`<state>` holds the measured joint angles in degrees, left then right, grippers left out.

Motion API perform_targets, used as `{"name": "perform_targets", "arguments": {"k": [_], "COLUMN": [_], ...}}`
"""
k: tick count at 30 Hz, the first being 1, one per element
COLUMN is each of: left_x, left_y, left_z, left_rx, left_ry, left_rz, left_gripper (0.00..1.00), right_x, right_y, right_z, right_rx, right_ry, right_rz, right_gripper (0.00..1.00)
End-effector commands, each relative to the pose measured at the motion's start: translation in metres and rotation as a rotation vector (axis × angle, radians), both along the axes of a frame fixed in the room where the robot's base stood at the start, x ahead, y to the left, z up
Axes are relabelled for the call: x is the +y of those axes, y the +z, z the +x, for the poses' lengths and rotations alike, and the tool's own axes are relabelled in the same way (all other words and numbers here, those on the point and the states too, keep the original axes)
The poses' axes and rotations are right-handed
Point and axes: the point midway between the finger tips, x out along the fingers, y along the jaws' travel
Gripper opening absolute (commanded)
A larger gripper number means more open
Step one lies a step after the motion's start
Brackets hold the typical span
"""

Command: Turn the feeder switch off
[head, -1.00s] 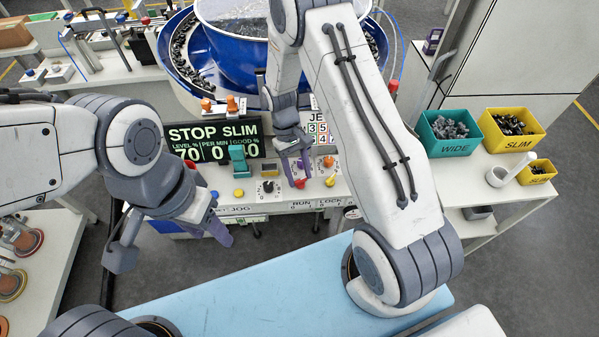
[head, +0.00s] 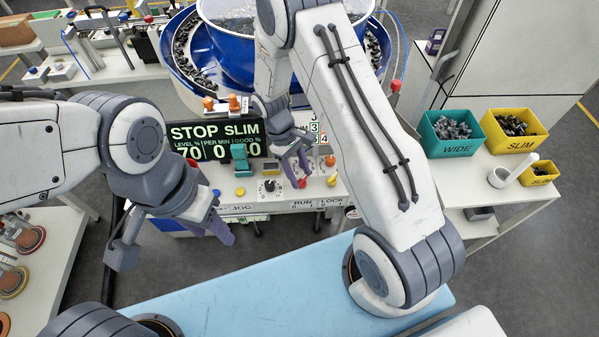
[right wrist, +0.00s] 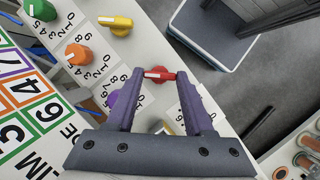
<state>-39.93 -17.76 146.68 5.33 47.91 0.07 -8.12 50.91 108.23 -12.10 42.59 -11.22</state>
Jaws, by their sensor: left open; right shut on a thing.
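The control panel holds several coloured knobs. My right gripper (head: 299,178) is over its front part in the head view. In the right wrist view its two purple fingers (right wrist: 160,77) are shut on a red knob (right wrist: 158,75), one fingertip on each side. The knob's white mark lies along the line between the fingertips. The red knob (head: 302,183) is partly covered in the head view. I cannot read its label, so I cannot tell whether it is the feeder switch. My left gripper (head: 172,243) is open and empty, in front of the panel.
Near the red knob are a purple knob (right wrist: 112,99), an orange knob (right wrist: 78,54) and a yellow knob (right wrist: 117,24). The display (head: 215,140) reads STOP SLIM with level 70. A blue bowl feeder (head: 225,45) stands behind. Teal (head: 450,147) and yellow bins stand right.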

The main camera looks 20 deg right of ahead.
Motion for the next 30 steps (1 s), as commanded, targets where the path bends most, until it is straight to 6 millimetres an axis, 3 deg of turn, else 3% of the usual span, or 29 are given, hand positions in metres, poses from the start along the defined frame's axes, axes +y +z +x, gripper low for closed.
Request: {"name": "perform_targets", "arguments": {"k": [4,5,6,7,19,30], "left_x": [0.000,0.000,0.000,0.000,0.000,0.000], "left_y": [0.000,0.000,0.000,0.000,-0.002,-0.018], "left_z": [0.000,0.000,0.000,0.000,0.000,0.000], "left_rx": [0.000,0.000,0.000,0.000,0.000,0.000], "left_ry": [0.000,0.000,0.000,0.000,0.000,-0.001], "left_rz": [0.000,0.000,0.000,0.000,0.000,0.000], "left_gripper": [0.50,0.50,0.50,0.50,0.50,0.50], "right_x": [0.001,0.001,0.001,0.001,0.002,0.015], "right_y": [0.001,0.001,0.001,0.001,0.005,0.067], "right_z": [0.003,0.003,0.003,0.003,0.004,0.027], "right_rx": [-0.009,-0.009,-0.007,-0.007,-0.005,-0.010], "right_ry": [0.003,0.003,0.003,0.003,0.001,0.002], "right_rz": [0.003,0.003,0.003,0.003,0.001,0.002], "right_gripper": [0.00,0.60,0.75,0.82,0.82,0.82]}}
